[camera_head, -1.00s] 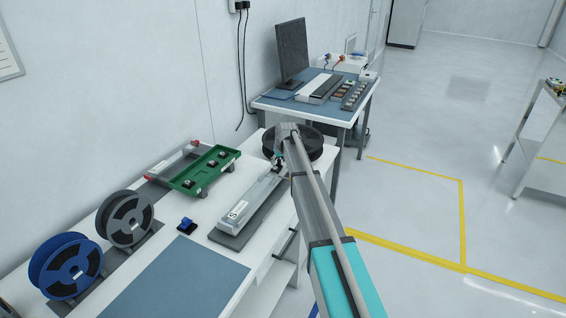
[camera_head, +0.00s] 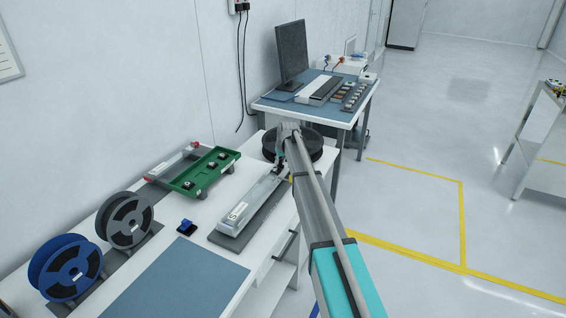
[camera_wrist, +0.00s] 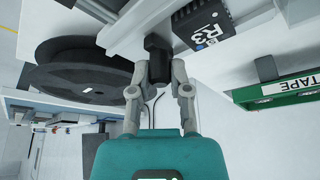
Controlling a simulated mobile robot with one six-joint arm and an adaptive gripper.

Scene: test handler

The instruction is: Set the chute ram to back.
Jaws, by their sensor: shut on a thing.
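The chute (camera_head: 246,209) is a long pale rail on a dark base on the white bench. My gripper (camera_wrist: 158,62) is shut on a dark block, which I take to be the chute ram (camera_wrist: 157,44), at the chute's far end. In the head view my arm and gripper hide most of that end, so the ram's exact position along the rail cannot be told. In the wrist view a dark chip marked R3 (camera_wrist: 203,22) lies beside the ram.
A dark reel (camera_wrist: 90,70) stands close beside my gripper. A green tray (camera_head: 205,172) lies left of the chute, with a small blue item (camera_head: 187,227) in front of it. Blue and grey reels (camera_head: 66,267) stand at the left. A second bench (camera_head: 318,107) stands behind.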

